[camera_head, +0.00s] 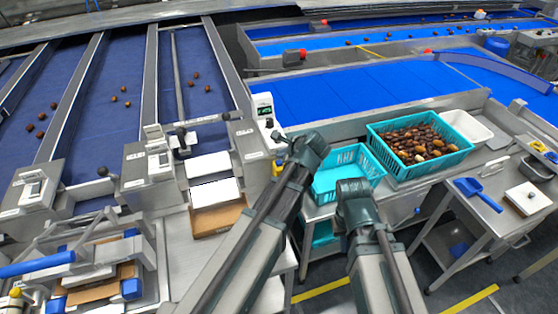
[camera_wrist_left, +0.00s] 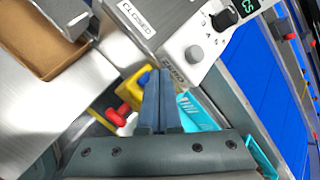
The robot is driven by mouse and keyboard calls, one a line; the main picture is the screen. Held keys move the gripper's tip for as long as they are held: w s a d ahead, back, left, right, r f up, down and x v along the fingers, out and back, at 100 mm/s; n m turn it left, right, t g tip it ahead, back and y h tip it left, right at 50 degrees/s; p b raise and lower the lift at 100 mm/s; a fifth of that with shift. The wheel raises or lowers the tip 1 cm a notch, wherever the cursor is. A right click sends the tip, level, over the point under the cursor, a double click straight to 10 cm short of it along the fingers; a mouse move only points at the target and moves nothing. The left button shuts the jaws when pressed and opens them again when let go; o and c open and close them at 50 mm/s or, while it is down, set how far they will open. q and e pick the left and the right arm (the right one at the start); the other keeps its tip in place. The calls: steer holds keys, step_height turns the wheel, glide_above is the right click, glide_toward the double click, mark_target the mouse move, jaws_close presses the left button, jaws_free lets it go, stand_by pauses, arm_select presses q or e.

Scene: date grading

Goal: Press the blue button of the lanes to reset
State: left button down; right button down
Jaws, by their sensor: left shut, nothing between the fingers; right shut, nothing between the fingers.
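The control box (camera_head: 263,108) with a green display stands at the end of the dark blue lanes. My left gripper (camera_head: 277,136) is shut and empty beside this box. Its fingertips (camera_wrist_left: 159,72) are in front of the box's lower edge, close to the label; contact cannot be told. My right gripper (camera_head: 353,184) is shut and empty near the teal crate.
A teal crate (camera_head: 324,187) is behind my arms, and another crate (camera_head: 459,160) holds many dates. A cardboard tray (camera_head: 203,228) is left of my left arm.

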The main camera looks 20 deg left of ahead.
arm_select(q)
step_height(320, 180, up, 5)
steer(key=p, duration=0.5)
stand_by(0.3)
stand_by(0.5)
steer(key=s+d+f+n+g+h+b, duration=0.1)
steer(key=s+d+f+n, duration=0.3)
steer(key=s, duration=0.4)
steer(key=s+d+f+n+g+h+b, duration=0.2)
steer(key=s+d+f+n+g, duration=0.1)
steer(key=s, duration=0.4)
steer(key=s+d+f+n+g+h+b, duration=0.2)
steer(key=s+d+f+n, duration=0.3)
steer(key=s+n, duration=0.2)
steer(key=shift+s+g, duration=0.3)
steer(key=shift+s, duration=0.5)
